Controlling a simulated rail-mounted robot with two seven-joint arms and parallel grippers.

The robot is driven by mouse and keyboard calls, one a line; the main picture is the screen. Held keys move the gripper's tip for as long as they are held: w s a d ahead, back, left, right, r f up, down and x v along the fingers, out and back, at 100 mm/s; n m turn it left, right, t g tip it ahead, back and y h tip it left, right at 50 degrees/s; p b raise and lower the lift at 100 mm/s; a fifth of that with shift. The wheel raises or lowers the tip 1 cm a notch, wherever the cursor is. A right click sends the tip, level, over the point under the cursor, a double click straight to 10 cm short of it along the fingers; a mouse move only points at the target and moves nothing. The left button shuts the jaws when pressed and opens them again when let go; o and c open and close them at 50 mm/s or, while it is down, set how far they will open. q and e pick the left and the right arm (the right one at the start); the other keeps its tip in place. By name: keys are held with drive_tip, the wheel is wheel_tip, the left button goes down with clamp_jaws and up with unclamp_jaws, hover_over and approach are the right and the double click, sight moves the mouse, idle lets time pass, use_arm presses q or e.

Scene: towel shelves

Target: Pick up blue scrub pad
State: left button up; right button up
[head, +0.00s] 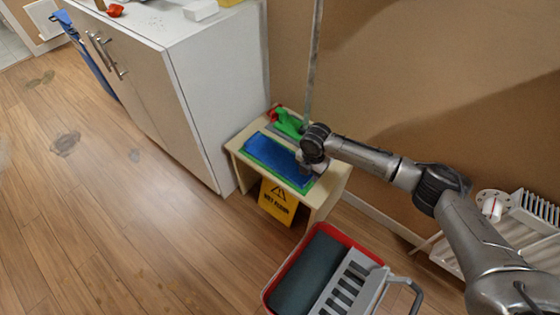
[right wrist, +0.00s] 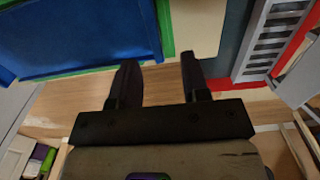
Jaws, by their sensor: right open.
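The blue scrub pad (head: 272,155), flat and blue with a green edge, lies on top of a small cream stand (head: 234,144). It fills the upper left of the right wrist view (right wrist: 75,35). My right gripper (head: 308,168) is over the right end of the pad in the head view and hides part of it. In the right wrist view the fingers of my right gripper (right wrist: 159,62) are apart with nothing between them, beside the green edge. I cannot tell whether they touch the pad. My left gripper is not in view.
A green-handled tool (head: 289,124) lies behind the pad. A yellow wet-floor sign (head: 278,201) is at the stand's front. A red mop bucket (head: 270,290) stands in front, with a white cabinet (head: 215,85) to the left.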

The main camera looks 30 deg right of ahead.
sight(309, 178)
drive_tip(key=f+b, duration=0.3)
drive_tip(key=f, duration=0.1)
drive_tip(key=shift+w+d+f, duration=0.1)
drive_tip(key=shift+w, duration=0.15)
drive_tip(key=shift+f+b, duration=0.3)
drive_tip(key=shift+f, duration=0.05)
drive_tip(key=shift+r, duration=0.1)
clamp_jaws()
